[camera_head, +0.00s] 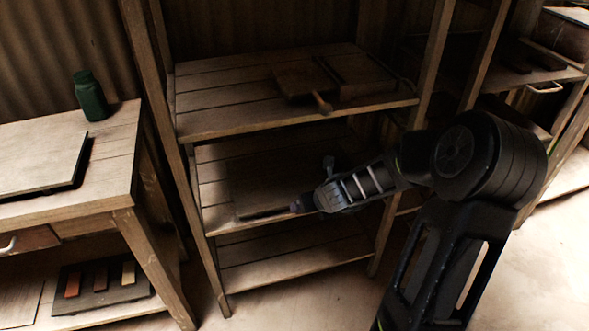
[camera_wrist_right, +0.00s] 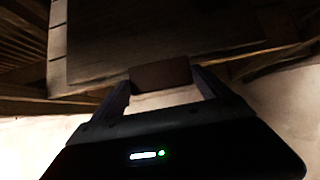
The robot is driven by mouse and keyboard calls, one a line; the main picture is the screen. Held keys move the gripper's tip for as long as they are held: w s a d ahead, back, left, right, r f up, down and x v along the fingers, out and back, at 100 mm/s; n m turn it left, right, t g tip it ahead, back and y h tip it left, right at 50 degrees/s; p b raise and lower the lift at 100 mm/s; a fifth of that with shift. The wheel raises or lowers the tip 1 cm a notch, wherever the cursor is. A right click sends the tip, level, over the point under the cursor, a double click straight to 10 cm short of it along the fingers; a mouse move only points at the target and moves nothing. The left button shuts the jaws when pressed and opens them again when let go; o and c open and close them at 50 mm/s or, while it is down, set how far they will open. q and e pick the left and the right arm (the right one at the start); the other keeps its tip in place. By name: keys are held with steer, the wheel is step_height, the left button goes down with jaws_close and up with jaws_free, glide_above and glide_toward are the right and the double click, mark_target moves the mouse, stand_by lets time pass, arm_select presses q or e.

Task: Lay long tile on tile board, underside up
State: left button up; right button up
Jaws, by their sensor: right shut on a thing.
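My right gripper (camera_head: 298,206) reaches in from the right to the front edge of the rack's middle shelf. In the right wrist view the gripper (camera_wrist_right: 162,88) is shut on a brown tile (camera_wrist_right: 160,74), whose near end shows between the two fingers. The tile's far part and which face is up cannot be told. A flat dark board (camera_head: 262,190), likely the tile board, lies on the middle shelf; it also shows in the wrist view (camera_wrist_right: 150,30), just beyond the tile. Whether the tile touches the board is unclear. My left gripper is not in view.
A wooden press with a handle (camera_head: 322,103) sits on the upper shelf (camera_head: 220,108), above my arm. Rack posts (camera_head: 185,170) stand at both sides. A bench at left holds a green jar (camera_head: 90,95); below it, a dark tray (camera_head: 130,291) carries three coloured strips.

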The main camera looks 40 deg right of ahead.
steer(key=w+d+p, duration=0.1)
steer(key=w+p, duration=0.1)
steer(key=w, duration=0.2)
steer(key=w+d+p, duration=0.1)
steer(key=w+p, duration=0.2)
steer(key=w, duration=0.1)
steer(key=w+d+p, duration=0.2)
steer(key=w, duration=0.2)
steer(key=shift+w+d+r+p, duration=0.1)
steer(key=shift+r+p, duration=0.05)
steer(key=shift+p, duration=0.15)
steer(key=shift+w+d+f, duration=0.1)
steer(key=shift+w+f, duration=0.05)
steer(key=shift+f, duration=0.05)
steer(key=shift+w+r+p, duration=0.25)
steer(key=shift+w+p, duration=0.15)
steer(key=shift+p, duration=0.1)
steer(key=shift+w+d+p, duration=0.25)
steer(key=shift+w+p, duration=0.3)
steer(key=shift+w+d+p, duration=0.2)
steer(key=shift+w+p, duration=0.3)
steer(key=shift+w, duration=0.05)
step_height(320, 180, down, 2)
steer(key=shift+b, duration=0.65)
